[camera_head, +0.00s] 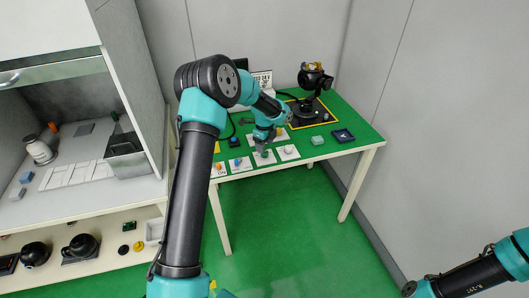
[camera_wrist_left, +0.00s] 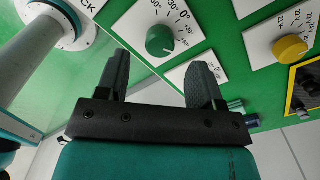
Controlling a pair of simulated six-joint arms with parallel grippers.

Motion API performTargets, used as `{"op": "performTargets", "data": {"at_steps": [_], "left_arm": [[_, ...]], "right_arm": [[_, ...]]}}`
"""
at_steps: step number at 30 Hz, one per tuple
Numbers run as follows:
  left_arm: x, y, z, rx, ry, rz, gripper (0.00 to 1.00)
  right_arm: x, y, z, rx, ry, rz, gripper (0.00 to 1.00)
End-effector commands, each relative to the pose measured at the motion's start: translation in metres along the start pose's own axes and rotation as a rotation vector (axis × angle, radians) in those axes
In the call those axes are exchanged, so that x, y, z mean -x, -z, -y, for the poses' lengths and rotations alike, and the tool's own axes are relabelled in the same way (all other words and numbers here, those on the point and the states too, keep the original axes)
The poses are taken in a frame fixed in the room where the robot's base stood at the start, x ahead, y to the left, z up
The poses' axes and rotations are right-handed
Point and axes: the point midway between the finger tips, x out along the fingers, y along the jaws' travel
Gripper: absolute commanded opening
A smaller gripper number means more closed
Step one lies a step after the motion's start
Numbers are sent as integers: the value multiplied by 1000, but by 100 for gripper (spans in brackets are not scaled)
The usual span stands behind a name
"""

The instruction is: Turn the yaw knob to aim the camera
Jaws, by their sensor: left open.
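In the left wrist view a green knob (camera_wrist_left: 160,41) with a white pointer line sits on a white plate printed with degree marks. No yaw label is readable. My left gripper (camera_wrist_left: 158,78) is open and empty, its two dark fingers apart on the near side of this knob, not around it. In the head view my left gripper (camera_head: 263,148) is over the front row of control plates on the green table and hides part of them. The gimbal camera (camera_head: 315,77), black with yellow-orange parts, stands at the back right. My right gripper is out of view.
A yellow knob (camera_wrist_left: 290,48) on another marked plate is to the right. An orange knob (camera_head: 218,166) and a blue knob (camera_head: 238,161) stand left of the gripper.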

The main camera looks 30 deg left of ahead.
Motion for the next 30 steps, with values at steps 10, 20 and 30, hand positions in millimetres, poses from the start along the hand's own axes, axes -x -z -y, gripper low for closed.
{"op": "performTargets", "data": {"at_steps": [10, 20, 30], "left_arm": [[-43, 0, 0, 0, 0, 0, 61], [-46, 0, 0, 0, 1, 0, 61], [-46, 0, 0, 0, 1, 0, 29]], "right_arm": [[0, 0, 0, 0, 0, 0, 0], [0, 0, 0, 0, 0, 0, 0], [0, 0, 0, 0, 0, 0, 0]]}}
